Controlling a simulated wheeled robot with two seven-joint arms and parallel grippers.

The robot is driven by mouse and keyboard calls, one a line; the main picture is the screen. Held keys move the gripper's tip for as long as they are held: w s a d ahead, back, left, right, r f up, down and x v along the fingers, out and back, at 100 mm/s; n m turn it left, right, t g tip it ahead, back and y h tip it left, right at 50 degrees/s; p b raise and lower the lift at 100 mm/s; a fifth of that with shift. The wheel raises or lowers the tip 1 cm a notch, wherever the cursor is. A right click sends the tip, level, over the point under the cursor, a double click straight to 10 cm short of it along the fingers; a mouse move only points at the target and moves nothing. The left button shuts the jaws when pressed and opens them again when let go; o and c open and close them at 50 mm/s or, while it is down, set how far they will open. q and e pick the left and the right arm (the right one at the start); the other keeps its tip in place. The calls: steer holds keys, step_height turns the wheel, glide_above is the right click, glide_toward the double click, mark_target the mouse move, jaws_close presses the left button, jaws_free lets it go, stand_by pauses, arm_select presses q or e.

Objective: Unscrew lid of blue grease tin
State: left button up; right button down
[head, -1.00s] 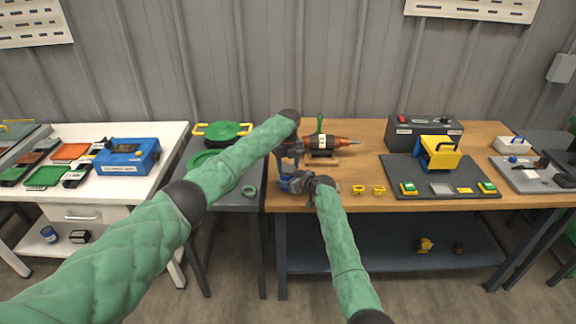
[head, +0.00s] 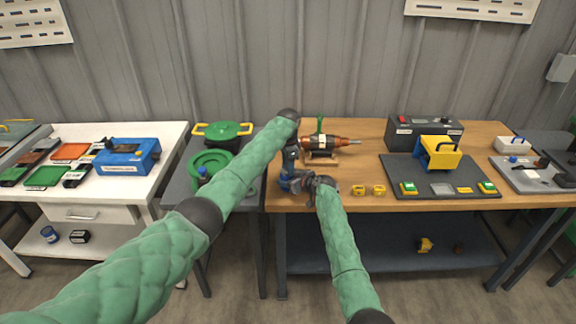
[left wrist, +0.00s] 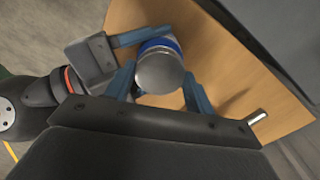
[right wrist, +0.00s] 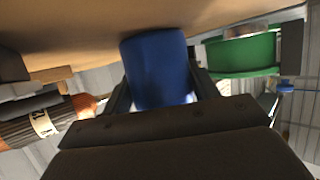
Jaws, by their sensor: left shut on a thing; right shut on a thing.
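The blue grease tin (right wrist: 157,70) fills the middle of the right wrist view, between the fingers of my right gripper (right wrist: 160,98), which is shut on its body. The fingers of my left gripper (left wrist: 158,92) are shut on the lid, one on each side. In the head view both grippers meet at the left front of the wooden bench, and the tin (head: 287,184) is mostly hidden by them. I cannot tell whether the tin touches the bench.
An orange-brown rotor (head: 335,142) lies on a stand just behind the grippers. Two yellow blocks (head: 358,190) sit to the right on the wooden bench (head: 330,200). A dark side table (head: 240,200) with green round containers (head: 208,162) stands at the left, under my left arm.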

arm_select(q)
steer(key=n, duration=0.3)
steer(key=shift+d+r, duration=0.1)
arm_select(e)
steer(key=shift+a, duration=0.1)
arm_select(q)
steer(key=n, duration=0.4)
steer(key=shift+n, duration=0.3)
steer(key=n, duration=0.6)
steer(key=shift+w, duration=0.1)
steer(key=n, duration=0.6)
steer(key=shift+r+n, duration=0.1)
steer(key=shift+n, duration=0.2)
arm_select(e)
steer(key=shift+s, duration=0.1)
arm_select(q)
steer(key=n, duration=0.6)
arm_select(e)
steer(key=shift+f, duration=0.1)
arm_select(q)
steer(key=shift+r, duration=0.25)
steer(key=shift+r, duration=0.35)
steer(key=shift+r, duration=0.5)
